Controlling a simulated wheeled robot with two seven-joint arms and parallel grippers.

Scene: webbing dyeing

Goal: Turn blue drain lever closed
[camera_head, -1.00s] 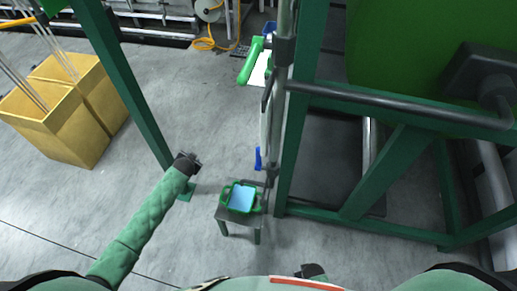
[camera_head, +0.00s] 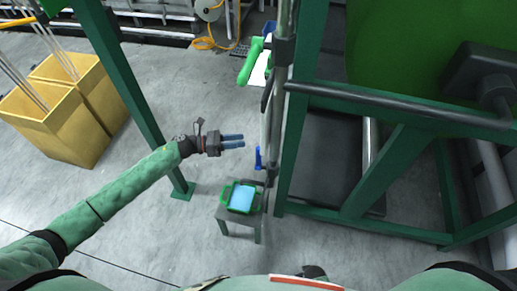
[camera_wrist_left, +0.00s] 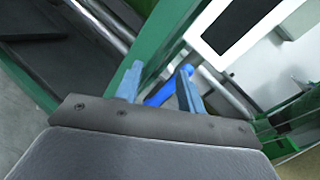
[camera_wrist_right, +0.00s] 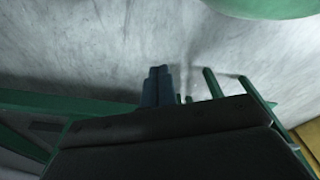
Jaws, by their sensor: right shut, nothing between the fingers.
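The blue drain lever (camera_head: 258,158) hangs on the grey pipework along the left side of the green frame. My left gripper (camera_head: 244,141) is open, its two blue-grey fingers pointing right, just left of and a little above the lever in the head view. In the left wrist view, the lever (camera_wrist_left: 160,95) shows beyond the open left gripper (camera_wrist_left: 159,70), running between the fingers and partly hidden behind the right-hand finger. No contact can be made out. My right gripper (camera_wrist_right: 158,70) is shut and empty, over the floor in the right wrist view.
A green-rimmed tray (camera_head: 226,205) with light blue contents stands on a small stool (camera_head: 223,220) below the lever. A green post (camera_head: 127,90) rises behind my left arm. Yellow bins (camera_head: 60,125) stand at the left. The green machine frame (camera_head: 297,140) fills the right.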

